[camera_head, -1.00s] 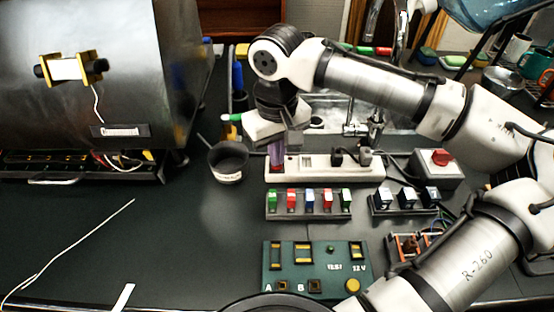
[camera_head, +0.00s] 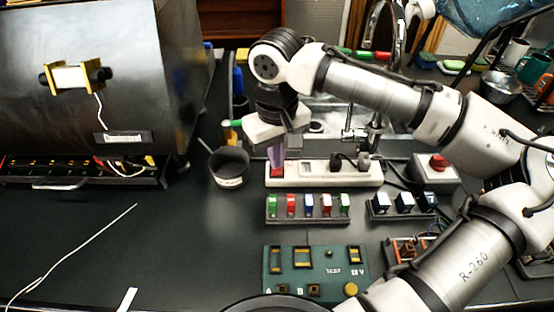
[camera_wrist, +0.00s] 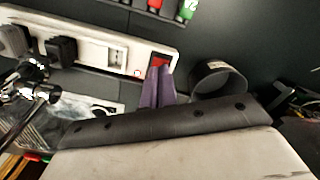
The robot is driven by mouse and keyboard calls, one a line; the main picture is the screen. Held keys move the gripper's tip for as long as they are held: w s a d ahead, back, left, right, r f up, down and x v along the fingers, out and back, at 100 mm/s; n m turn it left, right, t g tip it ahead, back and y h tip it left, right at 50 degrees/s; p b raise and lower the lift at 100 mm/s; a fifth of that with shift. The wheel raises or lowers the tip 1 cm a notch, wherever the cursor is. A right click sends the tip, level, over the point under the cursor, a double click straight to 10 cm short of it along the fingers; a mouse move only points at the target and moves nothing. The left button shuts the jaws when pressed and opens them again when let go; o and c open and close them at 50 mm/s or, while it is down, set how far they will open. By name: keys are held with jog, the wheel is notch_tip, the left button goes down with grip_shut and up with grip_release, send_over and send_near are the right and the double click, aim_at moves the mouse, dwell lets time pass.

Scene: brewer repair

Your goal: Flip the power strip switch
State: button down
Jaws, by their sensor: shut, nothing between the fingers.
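The white power strip (camera_head: 335,173) lies on the dark counter with black plugs in its right part. Its red switch (camera_head: 277,171) is at the left end. It also shows in the wrist view as a red rocker (camera_wrist: 159,60) at the end of the strip. My gripper (camera_head: 276,158) is above that left end, pointing down, with its purple fingers together and empty. In the wrist view the fingertips (camera_wrist: 158,72) are right at the switch and cover part of it. I cannot tell whether they touch it or which way the rocker is tilted.
A dark cup (camera_head: 229,168) stands just left of the strip. A row of coloured fuses (camera_head: 309,207) and a green test board (camera_head: 315,265) lie in front. A grey box with a red knob (camera_head: 437,163) is at right.

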aim_at(277, 171)
notch_tip(277, 171, up, 5)
jog(key=p, duration=0.4)
jog(key=shift+r, duration=0.15)
dwell(0.4)
